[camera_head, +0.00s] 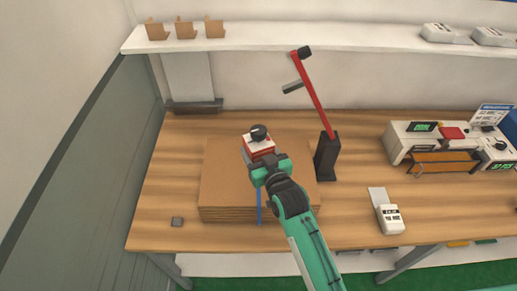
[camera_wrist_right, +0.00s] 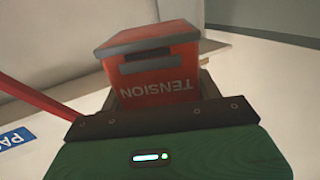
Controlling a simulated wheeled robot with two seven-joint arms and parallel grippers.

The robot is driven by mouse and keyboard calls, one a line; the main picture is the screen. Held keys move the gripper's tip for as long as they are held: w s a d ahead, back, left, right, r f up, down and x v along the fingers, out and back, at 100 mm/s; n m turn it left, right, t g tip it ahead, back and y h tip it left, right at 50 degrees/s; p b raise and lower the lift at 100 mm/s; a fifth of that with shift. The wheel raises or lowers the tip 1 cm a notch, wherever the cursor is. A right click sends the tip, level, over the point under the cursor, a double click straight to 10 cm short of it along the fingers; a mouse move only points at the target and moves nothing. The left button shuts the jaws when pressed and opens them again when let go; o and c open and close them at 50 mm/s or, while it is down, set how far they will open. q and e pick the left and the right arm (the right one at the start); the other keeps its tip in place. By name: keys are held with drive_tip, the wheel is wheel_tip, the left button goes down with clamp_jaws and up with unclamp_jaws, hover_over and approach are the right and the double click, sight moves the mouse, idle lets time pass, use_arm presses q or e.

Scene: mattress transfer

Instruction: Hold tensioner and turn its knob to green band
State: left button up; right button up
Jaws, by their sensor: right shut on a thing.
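The tensioner (camera_head: 259,147) is a small red and white box above the flat cardboard stack. Its black knob (camera_head: 259,131) sits on top. My right gripper (camera_head: 262,160) is shut on the tensioner from the front right side. In the right wrist view the red tensioner (camera_wrist_right: 160,75), with upside-down "TENSION" lettering, sits at the jaws (camera_wrist_right: 160,112). The knob and any green band are not visible there. In the head view the knob's markings are too small to read. My left gripper is not in view.
The cardboard stack (camera_head: 225,192) lies on the wooden table (camera_head: 345,205), with a blue strap (camera_head: 259,205) at its front. A red lever on a black post (camera_head: 327,155) stands close to the right. Machines (camera_head: 440,140) and a white handheld device (camera_head: 390,217) are further right.

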wheel_tip(320, 180, down, 7)
drive_tip(key=b, duration=0.4)
idle(1.9)
drive_tip(key=shift+f+b, duration=0.35)
drive_tip(key=shift+f, duration=0.05)
drive_tip(key=shift+f+b, duration=0.85)
drive_tip(key=shift+f, duration=0.5)
drive_tip(key=shift+f, duration=0.35)
